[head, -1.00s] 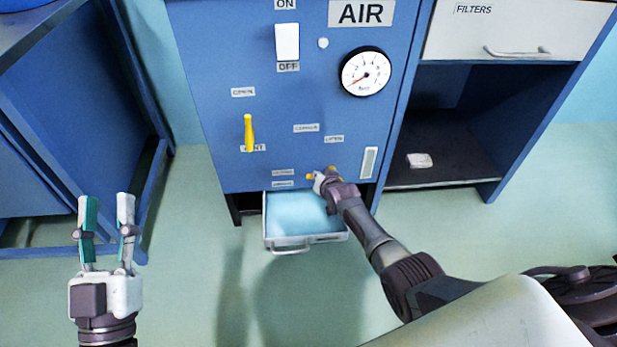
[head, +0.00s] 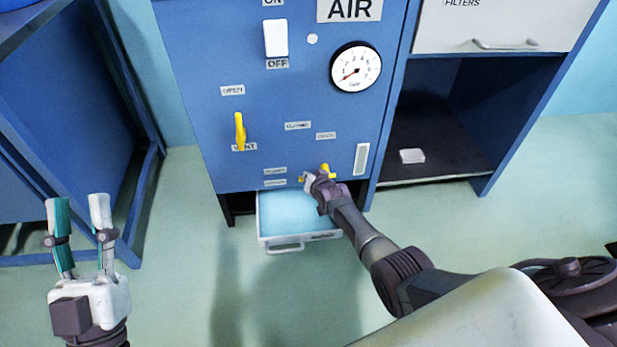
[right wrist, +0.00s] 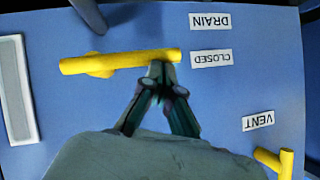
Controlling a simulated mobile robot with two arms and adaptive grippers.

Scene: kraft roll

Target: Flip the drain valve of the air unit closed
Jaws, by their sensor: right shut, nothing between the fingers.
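The drain valve's yellow handle lies nearly level in the right wrist view (right wrist: 125,61), where the picture is upside down. Its free end is beside the CLOSED label (right wrist: 211,58), below the DRAIN label (right wrist: 210,21) in that picture. My right gripper (right wrist: 160,72) is shut and empty, its fingertips at the handle's edge near that end; whether they touch is unclear. In the head view, my right gripper (head: 308,181) partly hides the handle (head: 325,170) low on the blue air unit (head: 195,75). My left gripper (head: 78,198) is open and empty, away from the unit.
A drain tray (head: 283,246) sticks out beneath the panel under my right gripper. The yellow vent handle (head: 240,128) hangs down at the left. A pressure gauge (head: 356,67) and white switch (head: 276,38) are above. A shelf with a small white block (head: 412,156) is at right.

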